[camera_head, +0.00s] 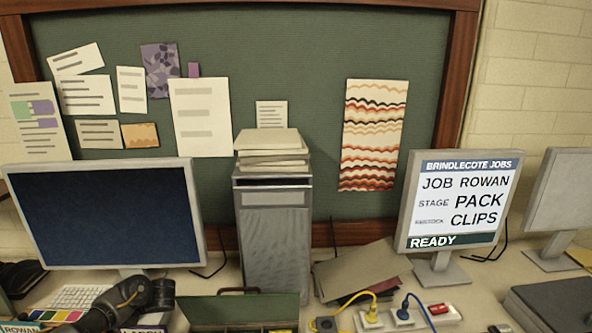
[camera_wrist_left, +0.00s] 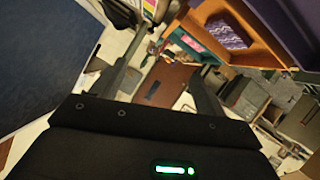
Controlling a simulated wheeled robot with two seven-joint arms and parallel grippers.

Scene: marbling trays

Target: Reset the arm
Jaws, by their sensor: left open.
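My left arm shows as a dark, jointed shape at the bottom left of the head view, in front of the left monitor. Its gripper cannot be made out there. In the left wrist view my left gripper (camera_wrist_left: 160,78) has its two dark fingers spread apart, with nothing between them. Beyond the fingers lies a brown flat surface, blurred and tilted. My right arm and gripper are in neither view.
A dark monitor (camera_head: 105,215) stands left, a grey tower (camera_head: 272,240) mid-desk, and a lit monitor (camera_head: 459,200) reading PACK CLIPS at right. An open green box (camera_head: 240,308), power sockets with yellow and blue plugs, and a white keyboard (camera_head: 78,297) crowd the front.

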